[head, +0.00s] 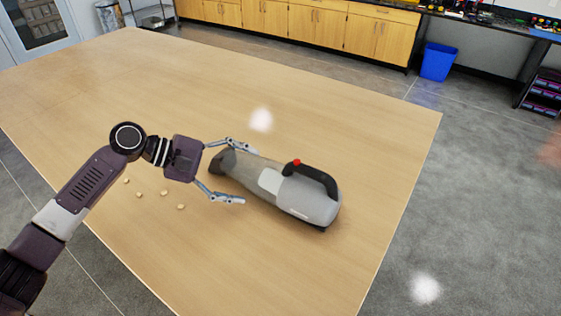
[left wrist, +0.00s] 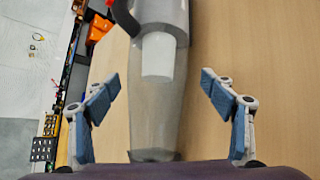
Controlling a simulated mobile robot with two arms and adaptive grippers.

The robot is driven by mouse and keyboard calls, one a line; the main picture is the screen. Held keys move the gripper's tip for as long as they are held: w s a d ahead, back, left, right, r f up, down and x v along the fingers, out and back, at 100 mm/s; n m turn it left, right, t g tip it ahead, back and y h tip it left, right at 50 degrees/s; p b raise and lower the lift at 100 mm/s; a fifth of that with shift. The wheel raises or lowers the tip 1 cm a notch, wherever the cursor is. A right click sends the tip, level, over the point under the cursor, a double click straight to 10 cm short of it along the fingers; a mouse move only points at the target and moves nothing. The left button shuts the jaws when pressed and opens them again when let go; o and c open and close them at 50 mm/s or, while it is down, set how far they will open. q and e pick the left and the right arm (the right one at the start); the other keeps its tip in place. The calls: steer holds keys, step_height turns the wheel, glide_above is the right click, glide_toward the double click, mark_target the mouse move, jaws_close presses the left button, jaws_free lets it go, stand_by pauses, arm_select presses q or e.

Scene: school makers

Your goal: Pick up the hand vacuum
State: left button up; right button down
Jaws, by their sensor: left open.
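The hand vacuum (head: 308,197) lies on the wooden table near its right edge. It is grey with a dark handle, a red button and a dark nozzle pointing left. My left gripper (head: 243,174) is open, with one finger on the far side of the nozzle end and one on the near side. In the left wrist view the vacuum (left wrist: 160,100) lies lengthwise between the open fingers of the left gripper (left wrist: 162,90), with space showing on both sides. I cannot tell the height of the fingers above the table. My right gripper is not in view.
Several small pale pieces (head: 164,194) lie on the table (head: 240,90) left of the vacuum, below my left arm. The far part of the table is clear. Wooden cabinets (head: 320,25) and a blue bin (head: 438,61) stand beyond the table.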

mark_target(261, 179)
arm_select(q)
steer(key=d, duration=0.1)
steer(key=s+d+p, duration=0.1)
steer(key=d, duration=0.1)
steer(key=shift+f, duration=0.2)
steer(key=p+x, duration=0.2)
steer(key=shift+d, duration=0.45)
steer(key=shift+w+d+f, duration=0.35)
steer(key=shift+d+f, duration=0.4)
steer(key=shift+d, duration=0.05)
steer(key=shift+a, duration=0.1)
steer(key=c, duration=1.7)
steer(key=shift+r, duration=0.25)
steer(key=shift+c, duration=0.2)
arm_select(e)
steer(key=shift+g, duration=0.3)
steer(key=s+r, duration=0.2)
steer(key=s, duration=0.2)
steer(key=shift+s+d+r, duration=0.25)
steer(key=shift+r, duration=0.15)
